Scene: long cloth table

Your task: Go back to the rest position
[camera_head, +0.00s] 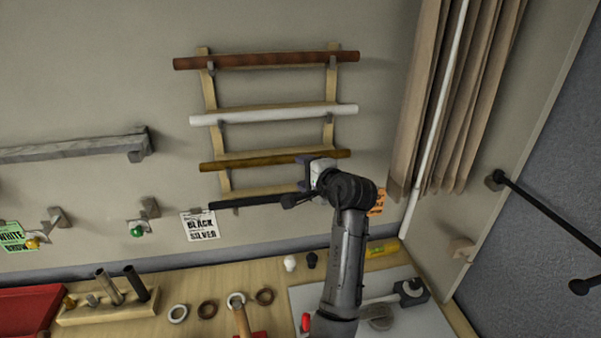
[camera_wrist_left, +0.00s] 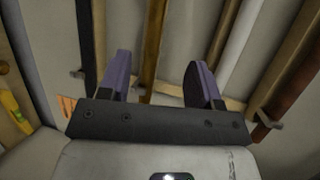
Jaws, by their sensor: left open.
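My left gripper (camera_head: 312,162) is at the lower right of a wooden wall rack (camera_head: 208,95), near the right end of the golden-brown rod (camera_head: 255,161). In the left wrist view its purple fingers (camera_wrist_left: 160,78) are spread apart, with nothing gripped between them. The golden-brown rod (camera_wrist_left: 153,45) shows beyond the gap; its exact distance is unclear. The rack also carries a reddish-brown rod (camera_head: 265,60) and a white rod (camera_head: 270,115). A black rod (camera_head: 255,201) lies lowest, its right end near my arm. My right gripper is not in view.
A wooden table (camera_head: 215,275) below holds rings (camera_head: 208,309), a peg block (camera_head: 107,312), a red tray (camera_head: 28,308) and a grey board (camera_head: 300,293). A curtain (camera_head: 470,90) hangs right of the rack. A dark bar (camera_head: 545,213) projects at the right.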

